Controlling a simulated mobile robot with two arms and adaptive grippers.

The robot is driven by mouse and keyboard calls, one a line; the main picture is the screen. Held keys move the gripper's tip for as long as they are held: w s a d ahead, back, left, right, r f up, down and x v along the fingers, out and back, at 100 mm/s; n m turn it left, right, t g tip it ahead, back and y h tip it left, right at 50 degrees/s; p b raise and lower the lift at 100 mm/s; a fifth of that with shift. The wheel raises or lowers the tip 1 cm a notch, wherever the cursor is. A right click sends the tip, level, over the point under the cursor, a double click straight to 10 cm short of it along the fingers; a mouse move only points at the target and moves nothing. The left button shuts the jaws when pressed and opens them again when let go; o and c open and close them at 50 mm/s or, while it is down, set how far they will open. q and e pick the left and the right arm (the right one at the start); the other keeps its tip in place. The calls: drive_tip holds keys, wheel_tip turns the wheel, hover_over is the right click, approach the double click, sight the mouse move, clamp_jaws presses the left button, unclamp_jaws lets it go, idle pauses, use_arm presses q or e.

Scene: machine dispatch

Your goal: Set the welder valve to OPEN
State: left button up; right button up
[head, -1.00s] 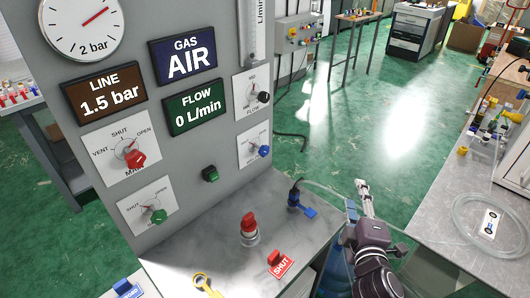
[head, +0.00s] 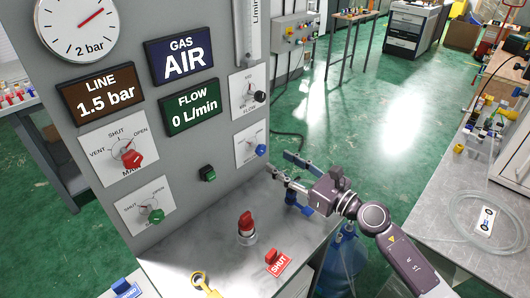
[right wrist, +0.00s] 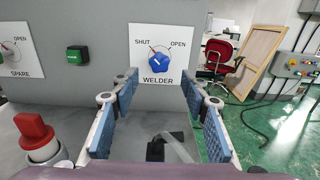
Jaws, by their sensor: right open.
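The welder valve is a blue knob (right wrist: 157,63) on a white plate marked SHUT and OPEN, on the upright grey panel. Its pointer leans up-left, toward SHUT. In the head view the blue knob (head: 261,150) is at the panel's right edge. My right gripper (head: 279,165) is open and empty, just right of the knob and apart from it. In the right wrist view its two blue-padded fingers (right wrist: 160,82) stand either side of the knob's line, with the knob ahead between them. My left gripper is not in view.
A green button (head: 207,173) is left of the welder plate. A side bench (head: 440,225) stands at right.

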sight(263, 152)
drive_tip(key=x, duration=0.7)
drive_tip(key=shift+p, duration=0.4)
drive_tip(key=shift+c, duration=0.7)
clamp_jaws()
